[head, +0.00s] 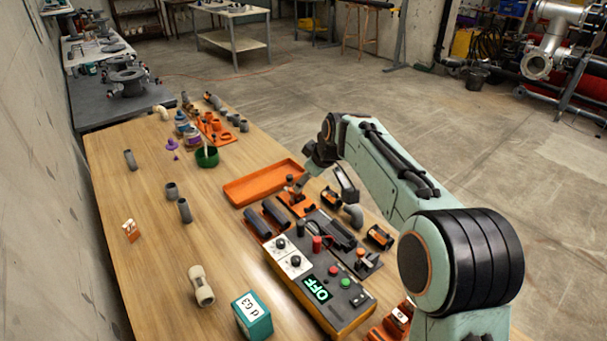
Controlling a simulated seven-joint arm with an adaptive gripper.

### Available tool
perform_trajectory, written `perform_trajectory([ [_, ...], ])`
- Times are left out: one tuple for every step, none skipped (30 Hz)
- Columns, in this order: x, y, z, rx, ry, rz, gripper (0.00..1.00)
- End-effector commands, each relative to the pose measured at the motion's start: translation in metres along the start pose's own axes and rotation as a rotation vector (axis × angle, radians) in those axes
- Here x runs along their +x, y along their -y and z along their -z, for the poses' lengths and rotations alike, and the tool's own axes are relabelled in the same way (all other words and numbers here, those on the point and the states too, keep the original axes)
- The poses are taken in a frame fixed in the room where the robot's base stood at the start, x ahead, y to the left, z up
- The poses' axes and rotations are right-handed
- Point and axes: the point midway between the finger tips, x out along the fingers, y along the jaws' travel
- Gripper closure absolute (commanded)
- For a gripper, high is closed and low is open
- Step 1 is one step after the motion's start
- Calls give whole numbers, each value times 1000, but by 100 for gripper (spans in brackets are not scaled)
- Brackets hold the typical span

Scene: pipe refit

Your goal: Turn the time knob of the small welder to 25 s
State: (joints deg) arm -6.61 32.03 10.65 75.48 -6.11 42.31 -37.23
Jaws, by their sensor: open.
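The small welder (345,313) is a long box with a grey top and orange sides at the table's front. Its green display (316,288) reads OFF. Two dark knobs sit on white dial plates at its far left end: an upper knob (280,243) and a lower knob (295,261). I cannot tell which is the time knob, and the dial marks are too small to read. My gripper (322,190) is open above the parts behind the welder, apart from both knobs. Its fingertips partly blend with the dark parts below.
An empty orange tray (262,183) lies behind the welder. Dark pipes (272,215) and a red-capped piece (317,244) stand close by. A teal box (252,315) and a beige fitting (201,287) are left of the welder. The table's left middle is mostly clear.

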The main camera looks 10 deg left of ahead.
Motion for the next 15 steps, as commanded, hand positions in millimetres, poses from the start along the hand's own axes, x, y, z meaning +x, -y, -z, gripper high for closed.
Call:
perform_trajectory([
  [34,6,-1,5,11,42,47],
  [51,11,-3,8,19,66,47],
  [72,19,-7,11,32,97,47],
  [86,25,-11,14,43,119,47],
  [99,32,-16,17,55,139,47],
  [114,41,-24,21,74,166,47],
  [123,47,-29,23,88,184,47],
  [130,53,-34,24,100,199,47],
  [137,58,-39,25,111,212,47],
  [142,61,-41,26,116,219,47],
  [146,63,-42,26,120,223,47],
  [151,66,-44,25,123,227,47],
  [154,67,-43,23,121,227,47],
  [158,68,-43,23,121,226,47],
  [164,69,-44,24,122,226,47],
])
